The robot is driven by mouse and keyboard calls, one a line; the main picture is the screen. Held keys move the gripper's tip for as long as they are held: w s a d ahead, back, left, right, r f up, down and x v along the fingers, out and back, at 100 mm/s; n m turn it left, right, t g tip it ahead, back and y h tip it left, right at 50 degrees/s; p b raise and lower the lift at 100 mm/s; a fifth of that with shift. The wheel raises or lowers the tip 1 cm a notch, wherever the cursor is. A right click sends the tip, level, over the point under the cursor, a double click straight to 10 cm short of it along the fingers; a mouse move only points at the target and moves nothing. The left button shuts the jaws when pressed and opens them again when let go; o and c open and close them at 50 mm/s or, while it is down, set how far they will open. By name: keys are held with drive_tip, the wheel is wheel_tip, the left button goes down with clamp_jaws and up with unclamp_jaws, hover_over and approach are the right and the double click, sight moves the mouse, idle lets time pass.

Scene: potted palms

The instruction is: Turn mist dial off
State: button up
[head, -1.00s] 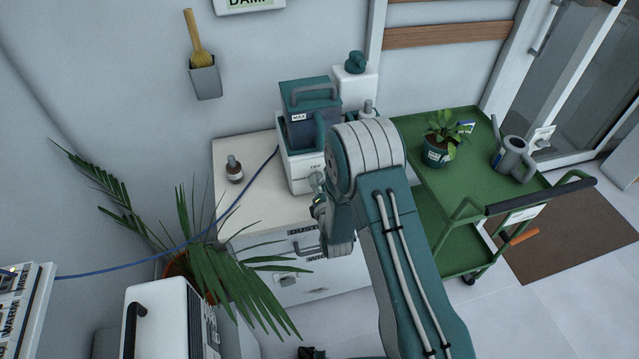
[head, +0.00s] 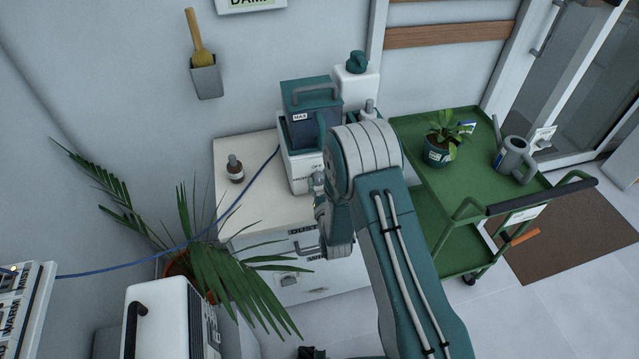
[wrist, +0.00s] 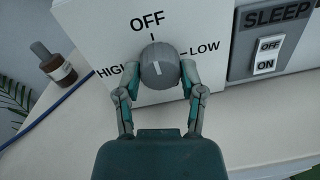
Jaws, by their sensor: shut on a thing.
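The grey round mist dial (wrist: 158,66) sits on the white front of the humidifier, with OFF printed above, HIGH to the left and LOW to the right. A short pale line shows on the dial's face, off the OFF tick; I cannot tell exactly which way it points. My gripper (wrist: 160,78) is shut on the dial, one finger on each side. In the head view the humidifier's white base (head: 299,172) and teal tank (head: 300,97) stand on the cabinet. My arm hides most of the dial and fingers there.
A SLEEP panel with an OFF/ON switch (wrist: 268,55) is right of the dial. A small brown bottle (head: 235,168) and a blue cord (head: 240,197) are on the left of the white cabinet top (head: 240,148). A green cart (head: 500,190) stands to the right.

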drive_tip(key=shift+s+f, duration=0.15)
drive_tip(key=shift+f, duration=0.15)
drive_tip(key=o, duration=1.1)
drive_tip(key=shift+o, duration=0.2)
drive_tip(key=shift+a+r, duration=0.1)
drive_tip(key=v, duration=1.1)
drive_tip(key=shift+s, duration=0.4)
drive_tip(key=shift+w, duration=0.1)
